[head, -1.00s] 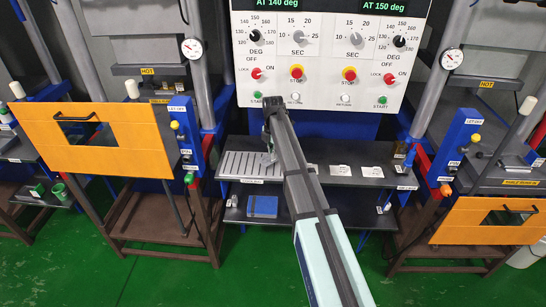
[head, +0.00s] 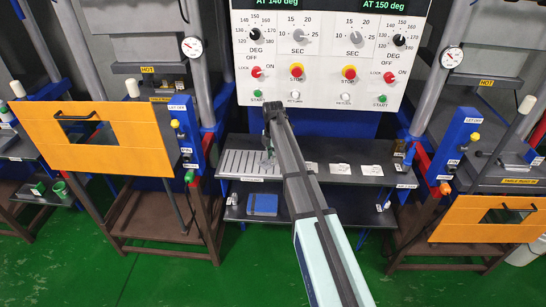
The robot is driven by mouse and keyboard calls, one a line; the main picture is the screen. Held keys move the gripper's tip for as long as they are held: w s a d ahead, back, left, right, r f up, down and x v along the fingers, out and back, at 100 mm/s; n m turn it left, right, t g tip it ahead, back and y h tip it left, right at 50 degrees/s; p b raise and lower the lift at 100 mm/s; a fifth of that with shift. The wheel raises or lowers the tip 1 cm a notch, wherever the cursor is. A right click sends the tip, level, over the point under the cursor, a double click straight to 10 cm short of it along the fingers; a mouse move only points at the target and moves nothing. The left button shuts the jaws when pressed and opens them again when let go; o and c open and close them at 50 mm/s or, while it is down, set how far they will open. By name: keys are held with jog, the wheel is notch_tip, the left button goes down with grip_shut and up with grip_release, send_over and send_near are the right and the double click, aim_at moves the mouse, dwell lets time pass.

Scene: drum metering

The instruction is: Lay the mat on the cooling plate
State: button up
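The cooling plate appears to be the pale slotted plate (head: 240,164) on the left part of the middle shelf, below the control panel. My arm reaches over the shelf from the bottom of the head view, and its end bends down near the plate's right edge. My gripper (head: 269,158) is small and mostly hidden by my own arm, so I cannot see its fingers or whether it holds anything. I cannot make out the mat with certainty. The visible part of the slotted plate looks bare.
The shelf (head: 360,182) has several small white cards right of my arm. A blue flat object (head: 263,205) lies on the lower shelf. The control panel (head: 325,60) stands above. Presses with orange guards (head: 95,145) flank the shelf on both sides.

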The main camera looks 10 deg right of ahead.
notch_tip(320, 180, up, 12)
jog(key=b, duration=0.3)
jog(key=shift+b, duration=0.35)
